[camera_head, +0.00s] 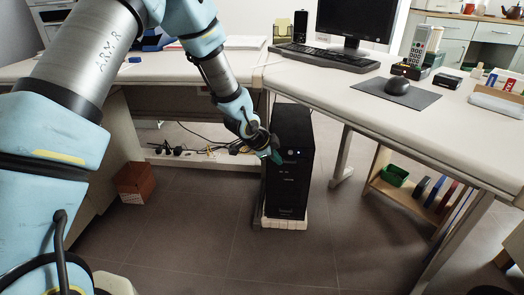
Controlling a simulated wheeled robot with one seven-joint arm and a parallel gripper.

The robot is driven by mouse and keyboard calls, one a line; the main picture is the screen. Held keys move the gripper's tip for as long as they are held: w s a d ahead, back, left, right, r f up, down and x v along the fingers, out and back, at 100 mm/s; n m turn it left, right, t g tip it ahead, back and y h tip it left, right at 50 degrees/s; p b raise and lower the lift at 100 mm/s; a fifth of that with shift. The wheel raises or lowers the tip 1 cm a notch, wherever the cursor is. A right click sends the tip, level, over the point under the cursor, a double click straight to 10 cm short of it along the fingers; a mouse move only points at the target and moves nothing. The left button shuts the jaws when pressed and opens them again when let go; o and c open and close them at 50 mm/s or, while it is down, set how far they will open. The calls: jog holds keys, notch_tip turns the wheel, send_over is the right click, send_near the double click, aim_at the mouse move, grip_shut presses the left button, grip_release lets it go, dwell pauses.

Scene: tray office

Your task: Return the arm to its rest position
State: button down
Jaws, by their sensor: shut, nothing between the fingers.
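My arm reaches from the left foreground, up past the top edge of the view and back down towards the middle. My gripper (275,155) is at its end, small and dark, in front of or beside the upper front of a black computer tower (289,175). I cannot tell whether it touches the tower. The fingers look closed, with nothing seen between them. The tower stands upright on a light base (284,223) on the floor, under the desk edge.
A white desk (440,118) on the right bears a monitor (358,18), keyboard (322,58), mouse (397,86) and phone (422,45). Another desk (180,67) extends left. A brown box (135,183) and a low shelf (408,200) stand below. The floor (220,250) in front is clear.

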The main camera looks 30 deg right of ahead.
jog(key=w+a+r+n+t+y, duration=0.1)
jog(key=w+a+r+n+y, duration=0.2)
jog(key=a, duration=0.6)
jog(key=w+a+r+n, duration=0.3)
jog(key=a+n, duration=0.2)
jog(key=a, duration=0.5)
jog(key=w+a+r+n+t+y, duration=0.1)
jog(key=w+a+r+n+y, duration=0.2)
jog(key=a, duration=0.6)
jog(key=s+a+r+n+g, duration=0.1)
jog(key=s+a+r+n, duration=0.1)
jog(key=s+a+n, duration=0.35)
jog(key=s+a+r+n+y, duration=0.1)
jog(key=s+a+r+n, duration=0.15)
jog(key=a, duration=0.55)
jog(key=s+a+r+n+g, duration=0.1)
jog(key=s+a+r+n, duration=0.2)
jog(key=a, duration=0.4)
notch_tip(320, 180, up, 27)
jog(key=n+p, duration=0.1)
jog(key=p, duration=2.7)
jog(key=shift+a+r+p, duration=0.15)
jog(key=shift+p, duration=0.25)
